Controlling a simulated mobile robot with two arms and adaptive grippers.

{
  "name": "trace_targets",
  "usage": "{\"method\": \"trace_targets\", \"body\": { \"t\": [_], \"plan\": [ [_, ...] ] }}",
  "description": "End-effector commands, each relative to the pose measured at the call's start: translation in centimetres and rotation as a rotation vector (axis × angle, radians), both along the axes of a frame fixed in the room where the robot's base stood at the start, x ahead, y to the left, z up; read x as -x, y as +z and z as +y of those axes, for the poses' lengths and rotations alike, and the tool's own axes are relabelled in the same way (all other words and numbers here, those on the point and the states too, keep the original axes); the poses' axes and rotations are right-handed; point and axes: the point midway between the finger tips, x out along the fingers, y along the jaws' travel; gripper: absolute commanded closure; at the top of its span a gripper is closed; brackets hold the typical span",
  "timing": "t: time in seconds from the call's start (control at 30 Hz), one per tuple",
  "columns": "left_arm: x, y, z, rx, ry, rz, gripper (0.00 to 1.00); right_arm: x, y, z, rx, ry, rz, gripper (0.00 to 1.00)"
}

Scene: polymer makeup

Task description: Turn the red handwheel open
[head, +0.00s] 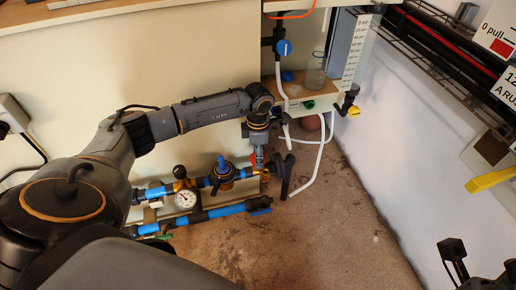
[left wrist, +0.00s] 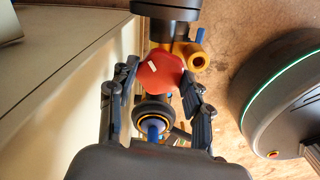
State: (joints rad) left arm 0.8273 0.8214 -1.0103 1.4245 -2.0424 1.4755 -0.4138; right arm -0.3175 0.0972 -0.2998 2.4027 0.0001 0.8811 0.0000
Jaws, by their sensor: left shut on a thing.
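The red handwheel (left wrist: 160,72) sits between the two fingers of my left gripper (left wrist: 157,80) in the left wrist view. The fingers are closed on it from both sides, and its white mark faces the camera. In the head view my left gripper (head: 258,158) points down at the end of the pipe run, and the wheel is mostly hidden there. A brass fitting (left wrist: 196,56) and a black round part (left wrist: 166,10) are just beyond the wheel. My right gripper (head: 478,268) is partly visible at the lower right of the head view, its fingers apart and empty.
Blue pipes (head: 225,210) with a pressure gauge (head: 186,199) run along the cabinet front. White hoses (head: 318,150) hang from a shelf with a glass bottle (head: 316,72). The floor in front is clear.

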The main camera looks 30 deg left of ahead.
Motion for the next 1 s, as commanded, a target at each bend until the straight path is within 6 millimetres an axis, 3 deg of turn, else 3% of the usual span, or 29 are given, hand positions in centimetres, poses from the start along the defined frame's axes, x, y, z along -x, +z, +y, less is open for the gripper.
{"method": "trace_targets", "body": {
  "t": [0.5,1.0],
  "plan": [
    [0.0,0.1,0.0,0.001,0.324,0.001,0.82,0.2,2.4,-0.1,-0.002,0.002,0.018,0.6],
    [0.0,-0.1,0.0,0.0,0.378,0.0,0.82,0.2,2.7,0.0,-0.002,0.002,0.018,0.6]
  ]
}}
